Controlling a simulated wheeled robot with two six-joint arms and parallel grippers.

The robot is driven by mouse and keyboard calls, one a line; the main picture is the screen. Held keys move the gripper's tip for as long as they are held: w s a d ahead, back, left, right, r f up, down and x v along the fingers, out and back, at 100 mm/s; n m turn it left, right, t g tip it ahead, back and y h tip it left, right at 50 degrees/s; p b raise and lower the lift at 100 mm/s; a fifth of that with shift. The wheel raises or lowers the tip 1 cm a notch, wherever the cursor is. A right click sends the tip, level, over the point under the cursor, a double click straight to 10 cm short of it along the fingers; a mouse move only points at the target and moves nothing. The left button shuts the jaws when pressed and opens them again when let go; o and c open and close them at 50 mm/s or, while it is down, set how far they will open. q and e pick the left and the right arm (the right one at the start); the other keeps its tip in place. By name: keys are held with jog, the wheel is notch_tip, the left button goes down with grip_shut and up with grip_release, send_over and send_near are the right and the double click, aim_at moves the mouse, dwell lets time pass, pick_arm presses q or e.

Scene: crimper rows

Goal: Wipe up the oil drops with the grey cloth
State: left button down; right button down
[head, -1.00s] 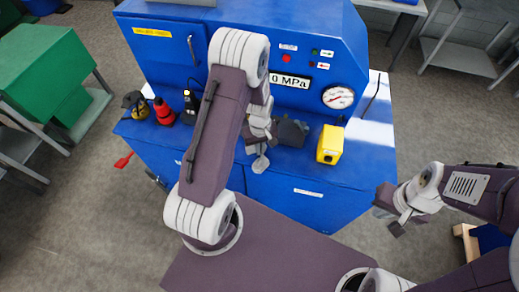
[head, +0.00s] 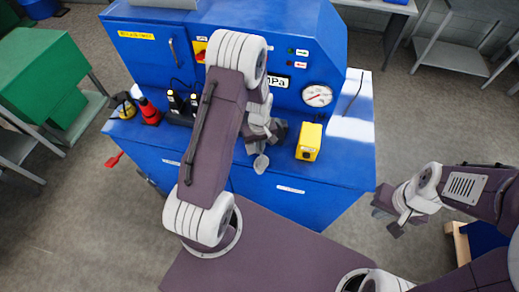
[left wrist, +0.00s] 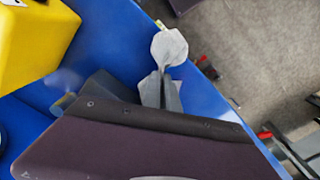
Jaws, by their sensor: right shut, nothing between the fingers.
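My left gripper (head: 262,147) is over the front part of the blue bench. Its fingers look closed on a light grey piece, seemingly the grey cloth (head: 261,164), which sticks out past the fingertips near the bench's front edge. In the left wrist view the cloth (left wrist: 169,48) shows just beyond the left gripper's fingertips (left wrist: 162,78). I cannot tell whether it touches the bench. My right gripper (head: 388,213) is shut and empty, off to the right of the bench over the floor. No oil drops can be made out; my left arm covers part of the bench top.
On the blue bench (head: 345,165) stand a yellow box (head: 309,142), black-bodied bottles (head: 176,102), a red bottle (head: 149,112) and yellow-black ear muffs (head: 123,105). A dark grey object (head: 279,130) sits behind the left gripper. A machine with a gauge (head: 317,96) rises behind. The right bench end is clear.

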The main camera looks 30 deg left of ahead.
pick_arm(q)
notch_tip(320, 180, up, 9)
jog(key=p, duration=0.4)
jog(key=shift+s+a+p, duration=0.15)
jog(key=shift+a+p, duration=0.15)
jog(key=shift+p, duration=0.05)
